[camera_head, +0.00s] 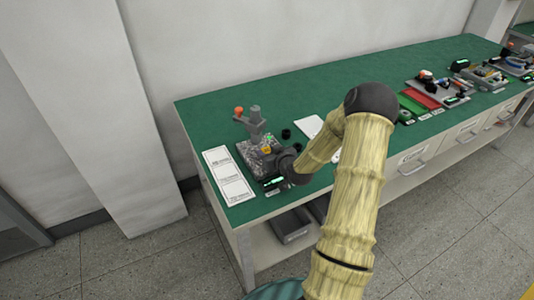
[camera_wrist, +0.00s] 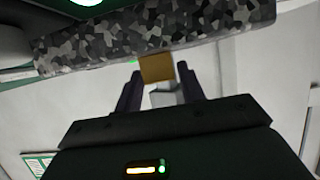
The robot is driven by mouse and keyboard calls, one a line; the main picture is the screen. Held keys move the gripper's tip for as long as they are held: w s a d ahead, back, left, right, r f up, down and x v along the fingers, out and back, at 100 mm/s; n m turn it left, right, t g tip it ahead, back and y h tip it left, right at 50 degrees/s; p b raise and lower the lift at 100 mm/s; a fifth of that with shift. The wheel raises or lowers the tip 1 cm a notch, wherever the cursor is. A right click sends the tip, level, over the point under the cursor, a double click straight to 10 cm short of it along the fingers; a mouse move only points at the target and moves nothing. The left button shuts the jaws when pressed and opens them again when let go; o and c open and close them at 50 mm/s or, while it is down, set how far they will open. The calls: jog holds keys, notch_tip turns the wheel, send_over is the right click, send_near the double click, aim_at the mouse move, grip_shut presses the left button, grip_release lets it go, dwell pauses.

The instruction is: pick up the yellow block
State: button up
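The yellow block (camera_head: 267,149) is a small spot on the speckled grey fixture on the green bench in the head view. In the wrist view the yellow block (camera_wrist: 157,68) looks orange-brown, close to the edge of the speckled fixture (camera_wrist: 110,40). My gripper (camera_wrist: 159,72) has its two dark fingers apart, one on each side of the block in the picture. A narrow gap shows at the right finger; contact at the left finger cannot be told. In the head view my wrist covers the fingertips and part of the fixture.
A grey stand with an orange knob (camera_head: 239,111) rises behind the fixture. A small black cylinder (camera_head: 286,134) stands to its right. White label sheets (camera_head: 229,177) lie at the left. Red and green trays (camera_head: 418,98) and other parts fill the right of the bench. The back middle is clear.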

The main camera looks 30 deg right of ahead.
grip_shut()
jog(key=shift+r, duration=0.1)
notch_tip(320, 180, up, 10)
dwell(0.5)
dwell(0.6)
